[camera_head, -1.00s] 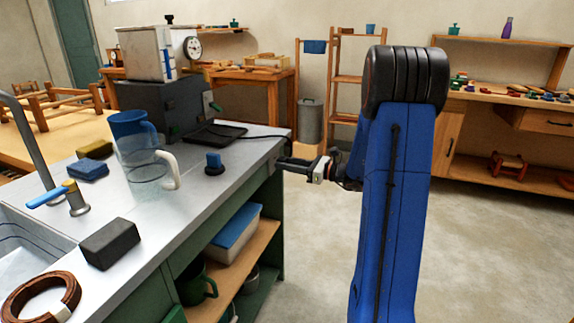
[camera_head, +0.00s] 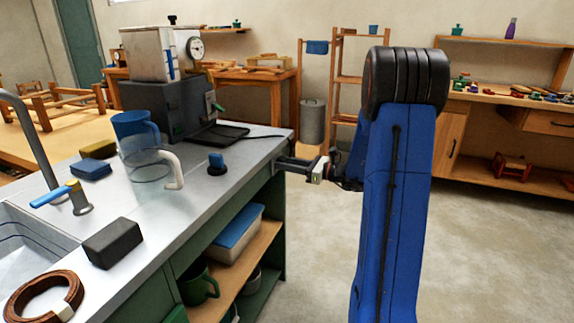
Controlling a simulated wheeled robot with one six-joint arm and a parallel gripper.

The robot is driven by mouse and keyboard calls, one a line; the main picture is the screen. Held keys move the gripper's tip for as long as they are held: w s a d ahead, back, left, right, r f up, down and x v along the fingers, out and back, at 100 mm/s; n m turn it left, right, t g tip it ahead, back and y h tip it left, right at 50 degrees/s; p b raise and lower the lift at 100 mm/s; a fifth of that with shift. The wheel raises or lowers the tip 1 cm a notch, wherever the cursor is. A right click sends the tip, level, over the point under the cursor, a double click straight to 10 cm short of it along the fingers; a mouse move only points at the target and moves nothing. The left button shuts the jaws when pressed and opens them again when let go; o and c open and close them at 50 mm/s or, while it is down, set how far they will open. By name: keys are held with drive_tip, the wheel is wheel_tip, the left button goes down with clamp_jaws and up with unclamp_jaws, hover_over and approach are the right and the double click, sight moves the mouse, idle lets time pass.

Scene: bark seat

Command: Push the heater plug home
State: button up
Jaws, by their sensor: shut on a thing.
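My gripper (camera_head: 290,164) is at the right end of the metal-topped counter (camera_head: 235,178), its fingers pointing left at the end face just below the top. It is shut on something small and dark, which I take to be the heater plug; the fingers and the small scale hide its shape. I cannot tell how far the plug sits in any socket, and no socket shows clearly. A dark cable (camera_head: 262,137) runs over the counter top to its far right edge. A dark grey box (camera_head: 158,108) with a metal tank and a dial on top stands at the back.
A clear jug (camera_head: 148,165), a blue jug (camera_head: 130,122), a blue-knobbed tool (camera_head: 216,163), sponges and a dark block (camera_head: 113,242) stand on the counter. A black tray (camera_head: 220,134) lies near the cable. The shelf below holds a blue-lidded box (camera_head: 238,232).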

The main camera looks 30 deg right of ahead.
drive_tip(key=o, duration=1.1)
drive_tip(key=shift+o, duration=0.2)
drive_tip(key=v, duration=1.7)
drive_tip(key=shift+s+d, duration=0.15)
drive_tip(key=s+a+n+g, duration=0.3)
drive_tip(key=a+n, duration=0.1)
drive_tip(key=a, duration=0.5)
drive_tip(key=s+a+n+g+h, duration=0.1)
drive_tip(key=s+a+n+g, duration=0.3)
drive_tip(key=a, duration=0.4)
drive_tip(key=s+a+n+g, duration=0.3)
drive_tip(key=a+n, duration=0.1)
drive_tip(key=a, duration=0.5)
drive_tip(key=s+a+f+n+h, duration=0.1)
drive_tip(key=s+a+n+h, duration=0.1)
drive_tip(key=s+n+h, duration=0.8)
drive_tip(key=s+n, duration=0.6)
drive_tip(key=s, duration=0.1)
drive_tip(key=shift+a+t, duration=0.25)
drive_tip(key=shift+t, duration=0.05)
